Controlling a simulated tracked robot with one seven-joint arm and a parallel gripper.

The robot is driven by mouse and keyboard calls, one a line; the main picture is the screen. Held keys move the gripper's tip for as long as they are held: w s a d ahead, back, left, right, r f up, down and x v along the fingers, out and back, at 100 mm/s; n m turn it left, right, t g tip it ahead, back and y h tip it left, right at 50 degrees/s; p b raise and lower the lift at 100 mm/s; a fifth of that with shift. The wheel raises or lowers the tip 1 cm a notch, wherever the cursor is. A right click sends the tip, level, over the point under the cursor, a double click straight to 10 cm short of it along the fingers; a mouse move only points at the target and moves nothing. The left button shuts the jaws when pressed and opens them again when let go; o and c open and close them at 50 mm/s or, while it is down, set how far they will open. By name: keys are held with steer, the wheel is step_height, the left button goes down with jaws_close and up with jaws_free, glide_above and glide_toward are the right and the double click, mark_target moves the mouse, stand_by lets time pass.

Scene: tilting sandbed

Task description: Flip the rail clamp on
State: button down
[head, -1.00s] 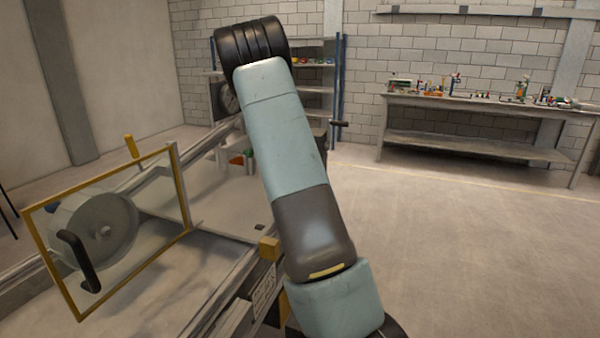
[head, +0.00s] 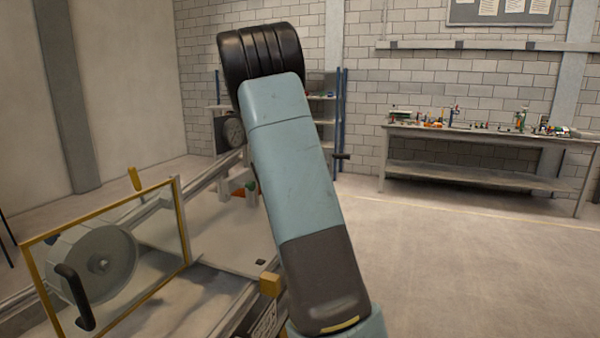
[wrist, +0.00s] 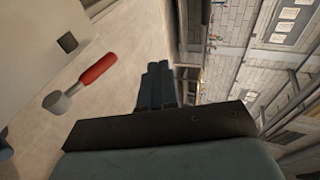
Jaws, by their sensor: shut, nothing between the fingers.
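My gripper (wrist: 158,86) shows in the wrist view with its dark fingers together and nothing between them. In the head view it is out of sight behind my arm. A lever with a red grip (wrist: 98,69) and a round grey end (wrist: 56,102) lies left of the fingers in the wrist view, apart from them. A small red-orange part (head: 240,190) shows beside my arm in the head view, partly hidden. A yellow handle (head: 135,178) stands upright by the long rail (head: 150,208). I cannot tell which of these is the rail clamp.
A yellow-framed clear panel (head: 180,215) with a black handle (head: 75,295) stands before a grey disc (head: 105,262) at the left. A workbench (head: 480,135) with small items stands against the back wall. The floor (head: 450,270) at the right is clear.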

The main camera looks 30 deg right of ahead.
steer(key=shift+a+r, duration=0.25)
steer(key=shift+r, duration=0.6)
steer(key=shift+a+r, duration=0.2)
steer(key=shift+r, duration=0.65)
steer(key=s+a+r+m+g+y, duration=0.1)
steer(key=s+a+r+m+y, duration=0.2)
steer(key=s+a+m, duration=0.55)
steer(key=s+a+r+m+y, duration=0.2)
steer(key=s+a+r+m, duration=0.15)
steer(key=s+m, duration=0.95)
steer(key=s+a+m+t+y, duration=0.1)
steer(key=s+a+m+y, duration=0.6)
steer(key=s+a+m, duration=1.2)
steer(key=shift+a+f+m, duration=0.2)
steer(key=shift+a+m, duration=0.05)
steer(key=shift+m, duration=0.4)
